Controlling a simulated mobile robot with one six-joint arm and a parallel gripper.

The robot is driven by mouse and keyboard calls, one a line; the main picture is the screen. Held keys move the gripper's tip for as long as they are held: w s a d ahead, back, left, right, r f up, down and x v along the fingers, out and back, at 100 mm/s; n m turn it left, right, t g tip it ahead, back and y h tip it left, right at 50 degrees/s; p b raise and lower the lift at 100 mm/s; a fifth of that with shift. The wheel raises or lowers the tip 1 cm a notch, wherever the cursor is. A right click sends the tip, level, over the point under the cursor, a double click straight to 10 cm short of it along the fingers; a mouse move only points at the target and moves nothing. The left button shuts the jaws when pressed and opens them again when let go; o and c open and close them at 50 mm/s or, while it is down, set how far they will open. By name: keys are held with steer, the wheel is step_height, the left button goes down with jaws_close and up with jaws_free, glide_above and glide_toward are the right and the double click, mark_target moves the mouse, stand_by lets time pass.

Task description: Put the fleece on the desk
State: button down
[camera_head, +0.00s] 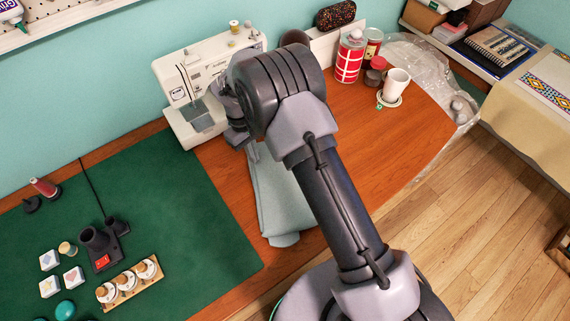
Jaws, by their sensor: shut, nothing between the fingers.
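A pale grey-green folded fleece (280,208) lies on the wooden desk (420,135), just right of the green mat. Its upper end is hidden behind my arm and gripper. My gripper (252,153) is at the upper left end of the fleece, between it and the sewing machine. It appears shut and empty. Whether the fingertips touch the cloth cannot be told, as my arm covers much of this area.
A white sewing machine (198,85) stands close behind my gripper. A white mug (396,84) on a coaster and a red patterned can (349,57) stand at the back right. The green cutting mat (180,220) carries spools and small tools.

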mark_target(283, 189)
steer(key=s+d+b, duration=0.3)
steer(key=s+d, duration=0.5)
steer(key=shift+s, duration=0.25)
steer(key=shift+s+d+f+b, duration=0.15)
steer(key=shift+f+b, duration=0.2)
steer(key=shift+b, duration=0.1)
steer(key=shift+s+d+f+b, duration=0.15)
steer(key=shift+f+b, duration=0.15)
steer(key=shift+b, duration=0.15)
steer(key=shift+s+f, duration=0.1)
steer(key=shift+f, duration=0.05)
